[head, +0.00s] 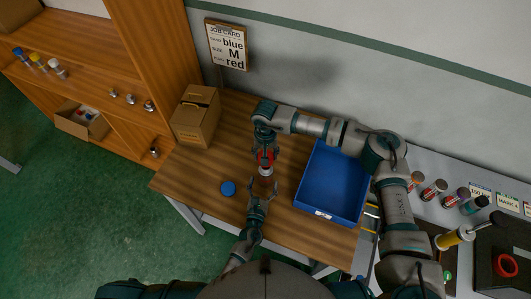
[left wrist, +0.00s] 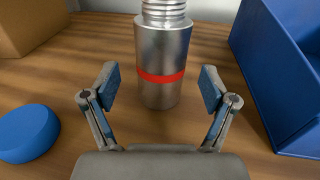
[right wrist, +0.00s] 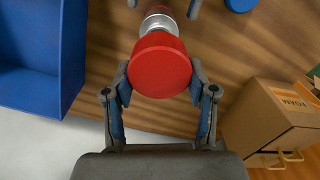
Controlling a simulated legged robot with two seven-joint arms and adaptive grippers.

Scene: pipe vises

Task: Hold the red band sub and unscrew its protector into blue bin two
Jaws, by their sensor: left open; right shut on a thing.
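The sub (left wrist: 162,55) is a silver cylinder with a red band (left wrist: 160,77), upright on the table; its threads show at the top edge of the left wrist view. My left gripper (head: 262,191) is open, its fingers either side of the sub's lower part and apart from it. My right gripper (right wrist: 160,76) is shut on the red protector (right wrist: 159,65), at the sub's top end. Some thread shows beside the protector; I cannot tell whether they still engage. The blue bin (head: 302,197) stands right of the sub, its label too small to read.
A blue round cap (head: 228,188) lies left of the sub. A cardboard box (head: 195,118) stands at the table's back left. A job card (head: 227,45) reading blue, M, red hangs on the wall. Several small cylinders (head: 434,190) stand at the right. My right arm crosses above the bin.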

